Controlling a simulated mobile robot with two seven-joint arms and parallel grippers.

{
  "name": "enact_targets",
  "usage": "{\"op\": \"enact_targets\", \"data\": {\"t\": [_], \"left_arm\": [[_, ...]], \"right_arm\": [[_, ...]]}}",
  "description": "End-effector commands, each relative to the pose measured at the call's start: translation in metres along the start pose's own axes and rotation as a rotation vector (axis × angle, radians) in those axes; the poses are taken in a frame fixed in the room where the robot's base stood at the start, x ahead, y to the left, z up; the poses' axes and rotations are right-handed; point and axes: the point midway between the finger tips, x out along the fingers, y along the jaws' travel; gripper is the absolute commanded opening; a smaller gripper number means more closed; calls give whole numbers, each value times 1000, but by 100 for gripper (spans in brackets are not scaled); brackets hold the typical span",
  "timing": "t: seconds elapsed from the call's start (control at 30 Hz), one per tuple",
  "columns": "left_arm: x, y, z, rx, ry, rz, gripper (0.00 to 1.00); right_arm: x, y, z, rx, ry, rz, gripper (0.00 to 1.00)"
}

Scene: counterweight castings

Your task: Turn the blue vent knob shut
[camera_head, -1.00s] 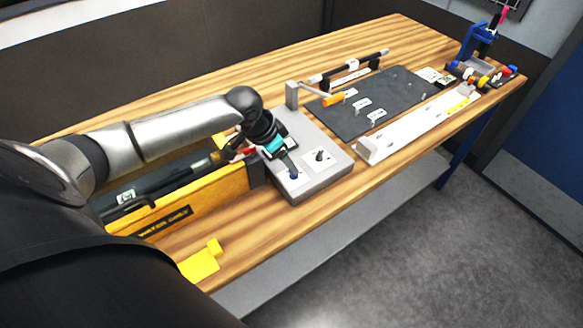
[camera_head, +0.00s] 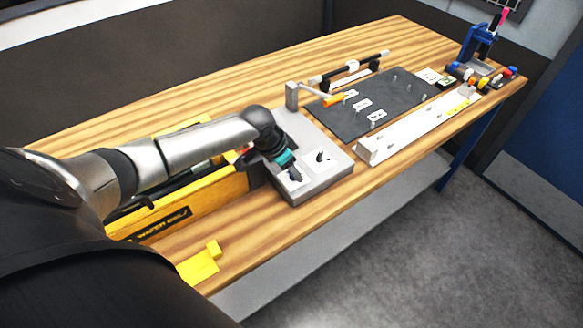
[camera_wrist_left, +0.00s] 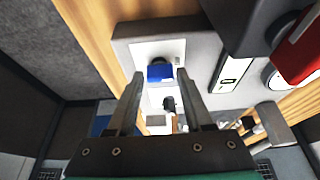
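The blue vent knob (camera_wrist_left: 160,72) sits on a white plate on the grey control box (camera_head: 325,178). In the left wrist view it lies between and just beyond my left gripper's fingertips (camera_wrist_left: 160,77). The two fingers are apart with nothing gripped, and a gap shows on each side of the knob. In the head view my left gripper (camera_head: 293,172) points down over the box's near left part and largely hides the knob. Whether a finger touches it I cannot tell. My right gripper is not in view.
A black switch (camera_head: 320,157) stands on the box close to the gripper. A lever with an orange handle (camera_head: 333,99) rises behind.

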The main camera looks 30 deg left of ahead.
Motion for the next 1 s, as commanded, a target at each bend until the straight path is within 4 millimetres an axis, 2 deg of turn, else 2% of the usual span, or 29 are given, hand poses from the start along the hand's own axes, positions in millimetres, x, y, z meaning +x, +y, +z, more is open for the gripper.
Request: {"op": "enact_targets", "data": {"t": [0.07,0.43,0.77,1.0], "left_arm": [[0,0,0,0,0,0,41],[0,0,0,0,-1,0,0],[0,0,0,14,-1,6,0],[0,-2,0,102,-1,43,0]], "right_arm": [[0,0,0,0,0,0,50],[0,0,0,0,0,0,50],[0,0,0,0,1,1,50],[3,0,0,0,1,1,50]]}}
